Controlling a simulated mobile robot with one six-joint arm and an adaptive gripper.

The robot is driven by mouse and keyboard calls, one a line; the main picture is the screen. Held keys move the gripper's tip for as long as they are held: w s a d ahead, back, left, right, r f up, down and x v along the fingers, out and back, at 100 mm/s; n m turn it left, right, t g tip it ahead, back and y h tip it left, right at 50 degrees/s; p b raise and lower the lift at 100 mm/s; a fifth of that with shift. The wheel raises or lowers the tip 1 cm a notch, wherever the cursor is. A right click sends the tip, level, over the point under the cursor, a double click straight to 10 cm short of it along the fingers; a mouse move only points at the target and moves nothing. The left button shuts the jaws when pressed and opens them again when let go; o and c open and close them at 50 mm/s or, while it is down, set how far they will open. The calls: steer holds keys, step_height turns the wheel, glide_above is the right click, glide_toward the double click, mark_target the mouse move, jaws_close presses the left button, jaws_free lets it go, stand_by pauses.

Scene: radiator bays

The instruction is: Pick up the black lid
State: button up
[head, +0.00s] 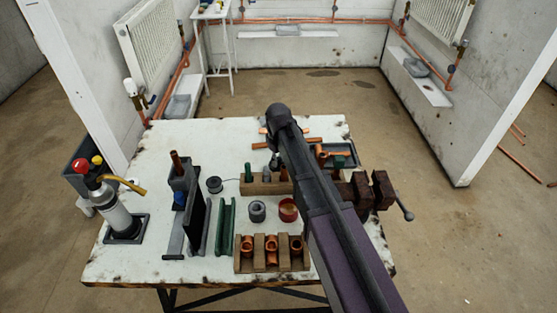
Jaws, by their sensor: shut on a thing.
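My arm reaches from the lower right over the workbench, and its dark wrist hides part of what lies below. My gripper (276,160) shows only as a small dark end beneath the wrist, above the wooden block at the middle of the bench. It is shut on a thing. The fingers and the held black lid are too small and covered to make out clearly. An open reddish pot (288,210) stands just left of my arm. A dark grey round container (257,211) stands beside it.
The white bench (140,265) holds a wooden block with copper fittings (271,253), green channel (225,226), tall dark plate holder (195,215), torch cylinder (116,213) at left and a vise (372,190) at right. Bare bench shows at the back left and along the front.

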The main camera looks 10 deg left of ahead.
mark_target(278, 159)
steer(key=shift+r+p, duration=4.2)
steer(key=shift+r, duration=0.25)
steer(key=shift+a, duration=0.1)
